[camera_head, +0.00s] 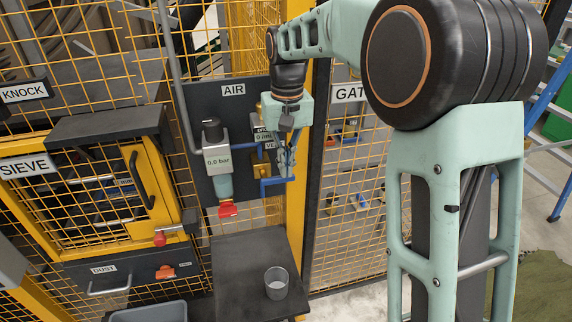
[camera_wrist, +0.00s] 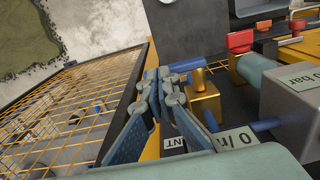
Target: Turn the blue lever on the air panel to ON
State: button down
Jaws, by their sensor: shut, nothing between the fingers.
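The air panel (camera_head: 205,100) is a dark board under an AIR sign, behind my arm. On it is a brass valve (camera_head: 261,171) with a blue lever (camera_head: 275,182). My gripper (camera_head: 288,168) is at the panel's right side, in front of the valve. Its fingers (camera_wrist: 165,76) are shut and empty, close beside the lever's free end; I cannot tell whether they touch it. The lever's label (camera_wrist: 236,140) is partly hidden by my gripper.
A grey regulator (camera_head: 215,155) reading 0.0 bar, with a red part (camera_head: 228,209) below, stands left of the valve. A yellow post (camera_head: 296,215) and mesh fence are close on the right.

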aim_at(293, 177)
jog(key=shift+d+f+g+y, duration=0.35)
jog(key=shift+f+y, duration=0.1)
jog(key=shift+y, duration=0.45)
jog(key=shift+w+d+f+y, duration=0.1)
jog(key=shift+d+f+y, duration=0.15)
jog(key=shift+f+y, duration=0.35)
jog(key=y, duration=0.1)
jog(key=f+g+y+b, duration=0.1)
jog(key=f+y, duration=0.1)
jog(key=shift+w+d+y+b, duration=0.1)
jog(key=shift+d+y+b, duration=0.15)
jog(key=shift+y+b, duration=0.15)
jog(key=f+g+y+b, duration=0.1)
jog(key=y+b, duration=0.1)
jog(key=a+f+y+b, duration=0.1)
jog(key=y, duration=0.2)
jog(key=f+g+y+b, duration=0.1)
jog(key=f+y+b, duration=0.1)
jog(key=y, duration=0.1)
jog(key=shift+s+a+g+b, duration=0.25)
jog(key=shift+a+g+b, duration=0.1)
